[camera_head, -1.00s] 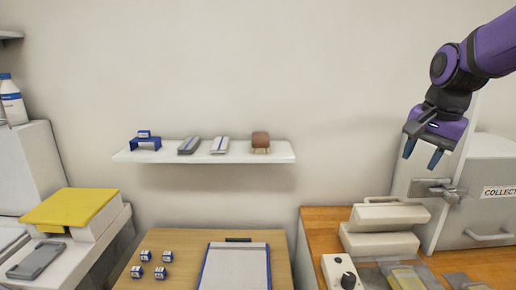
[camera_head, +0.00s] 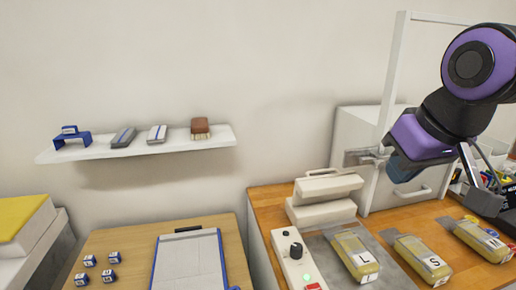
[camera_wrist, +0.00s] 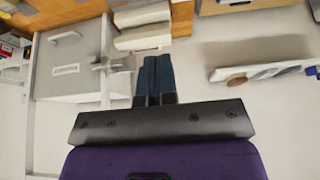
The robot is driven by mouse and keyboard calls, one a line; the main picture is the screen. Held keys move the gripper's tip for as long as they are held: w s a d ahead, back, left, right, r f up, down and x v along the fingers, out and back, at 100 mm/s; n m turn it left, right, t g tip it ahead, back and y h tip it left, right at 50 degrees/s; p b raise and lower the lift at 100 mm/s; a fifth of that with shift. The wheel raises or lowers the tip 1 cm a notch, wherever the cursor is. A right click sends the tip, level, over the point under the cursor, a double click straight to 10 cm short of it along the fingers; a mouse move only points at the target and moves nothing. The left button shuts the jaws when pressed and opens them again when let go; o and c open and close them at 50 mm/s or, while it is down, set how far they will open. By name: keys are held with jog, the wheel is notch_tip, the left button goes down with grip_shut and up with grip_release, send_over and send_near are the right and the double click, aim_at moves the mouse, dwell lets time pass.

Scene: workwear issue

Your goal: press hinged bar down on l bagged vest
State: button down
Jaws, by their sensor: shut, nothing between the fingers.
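The hinged bar (camera_head: 328,185) is a pale block with a handle, above the white sealer base (camera_head: 322,211) on the wooden counter; a narrow gap shows at its front. The L bagged vest (camera_head: 352,252) is a yellow pack on the grey mat in front of the sealer. Whether its bag end reaches under the bar is unclear. My gripper (camera_head: 400,165) is shut and empty, right of the bar and above the counter, apart from it. In the wrist view my shut fingers (camera_wrist: 155,80) point towards the bar (camera_wrist: 143,37).
The S vest (camera_head: 420,258) and M vest (camera_head: 482,240) lie right of the L vest. A control box (camera_head: 297,258) with a knob stands left of it. A white cabinet (camera_head: 400,185) and upright post with a metal bracket (camera_head: 366,157) stand behind, close to my gripper.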

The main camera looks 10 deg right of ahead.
jog(key=w+r+m+g, duration=0.2)
jog(key=w+r+m, duration=0.2)
jog(key=w, duration=0.6)
jog(key=m+g, duration=0.4)
jog(key=m, duration=0.5)
send_over(312, 172)
jog(key=s+a, duration=0.2)
jog(key=s, duration=0.3)
notch_tip(312, 172, down, 5)
jog(key=w+d+f+m+g, duration=0.25)
jog(key=w+f+m, duration=0.25)
jog(key=w+f, duration=0.55)
jog(key=x, duration=0.3)
jog(key=s+x, duration=0.1)
jog(key=x, duration=0.3)
jog(key=s+x, duration=0.1)
jog(key=x, duration=0.2)
jog(key=shift+s+a, duration=0.2)
jog(key=shift+s, duration=0.2)
jog(key=shift+s+f, duration=0.1)
jog(key=shift+s, duration=0.45)
jog(key=shift+s, duration=0.1)
